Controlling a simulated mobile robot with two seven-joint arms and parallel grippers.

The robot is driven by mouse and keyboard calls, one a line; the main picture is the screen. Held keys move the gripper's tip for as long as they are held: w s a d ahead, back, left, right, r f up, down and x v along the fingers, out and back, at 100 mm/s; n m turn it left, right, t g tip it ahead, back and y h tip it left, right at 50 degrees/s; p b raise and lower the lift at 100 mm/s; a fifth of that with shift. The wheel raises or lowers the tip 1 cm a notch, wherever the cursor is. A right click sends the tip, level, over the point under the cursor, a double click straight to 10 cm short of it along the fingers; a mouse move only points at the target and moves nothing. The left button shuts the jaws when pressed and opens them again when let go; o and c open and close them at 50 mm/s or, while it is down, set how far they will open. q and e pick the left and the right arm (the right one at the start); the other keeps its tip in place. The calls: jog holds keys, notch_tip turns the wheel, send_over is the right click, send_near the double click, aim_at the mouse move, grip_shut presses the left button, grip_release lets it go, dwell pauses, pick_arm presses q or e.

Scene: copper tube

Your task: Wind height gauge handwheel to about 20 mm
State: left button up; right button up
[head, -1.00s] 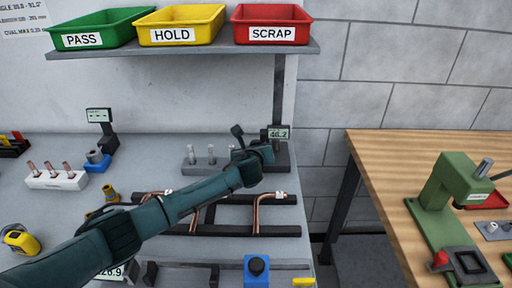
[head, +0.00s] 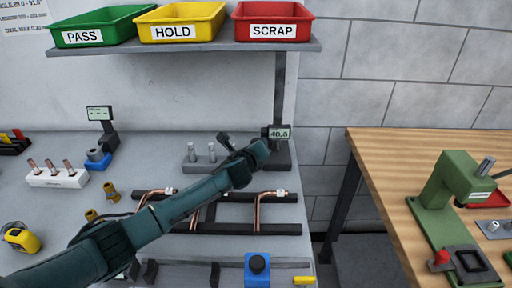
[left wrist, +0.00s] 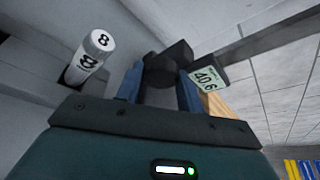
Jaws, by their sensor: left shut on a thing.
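The height gauge stands at the back right of the grey bench, with a dark column on a dark base (head: 280,157). Its small display (head: 279,133) reads about 40.6; the display also shows in the left wrist view (left wrist: 205,78). My left gripper (head: 264,147) is at the gauge, just below the display, and its arm hides part of it. My right gripper is not in view.
Metal pins stand in a grey block (head: 197,165) left of the gauge; one white pin numbered 8 (left wrist: 88,58) is close in the wrist view. Copper tubes (head: 258,207) lie on a dark rack in front. A shelf (head: 185,51) with trays hangs above.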

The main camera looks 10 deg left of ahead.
pick_arm(q)
jog(key=o, duration=1)
jog(key=shift+c, duration=0.2)
jog(key=v, duration=1.3)
